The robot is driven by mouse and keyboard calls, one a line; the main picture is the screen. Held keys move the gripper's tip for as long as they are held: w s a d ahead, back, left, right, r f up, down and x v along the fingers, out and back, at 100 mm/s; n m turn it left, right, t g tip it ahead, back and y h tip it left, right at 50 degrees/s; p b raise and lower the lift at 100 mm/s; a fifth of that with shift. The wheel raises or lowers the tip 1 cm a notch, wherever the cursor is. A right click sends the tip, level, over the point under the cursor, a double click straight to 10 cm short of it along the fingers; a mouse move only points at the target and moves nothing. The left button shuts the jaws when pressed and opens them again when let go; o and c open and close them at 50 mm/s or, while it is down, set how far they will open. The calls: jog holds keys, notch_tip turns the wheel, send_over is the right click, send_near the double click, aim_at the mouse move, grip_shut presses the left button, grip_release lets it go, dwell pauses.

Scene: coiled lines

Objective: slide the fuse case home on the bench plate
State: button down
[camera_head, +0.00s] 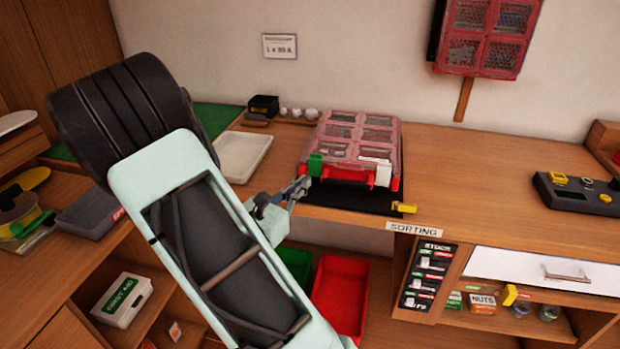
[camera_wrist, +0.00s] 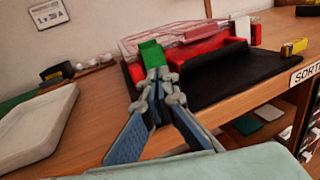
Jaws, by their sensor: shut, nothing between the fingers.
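The fuse case (camera_head: 345,150) is a red box with a clear lid over several compartments. It sits on the dark bench plate (camera_head: 350,199) near the bench's front edge, with a strip of plate bare in front of it. A green latch (camera_head: 315,165) is at its front left and a white one (camera_head: 383,174) at its front right. In the wrist view the case (camera_wrist: 205,48) lies beyond the fingers. My gripper (camera_head: 302,184) is shut and empty at the front left of the case. Its fingertips (camera_wrist: 158,75) overlap the green latch (camera_wrist: 152,54); I cannot tell whether they touch it.
A white tray (camera_head: 243,155) lies left of the case. A small black box (camera_head: 263,106) and several pale round things stand behind. A yellow item (camera_head: 404,207) is at the plate's right front corner. Red (camera_head: 341,293) and green bins are below.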

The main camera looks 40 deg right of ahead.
aim_at(318, 168)
jog(key=x, duration=0.4)
jog(key=shift+w+d+r, duration=0.15)
jog(key=shift+d, duration=0.35)
jog(key=shift+d+r, duration=0.15)
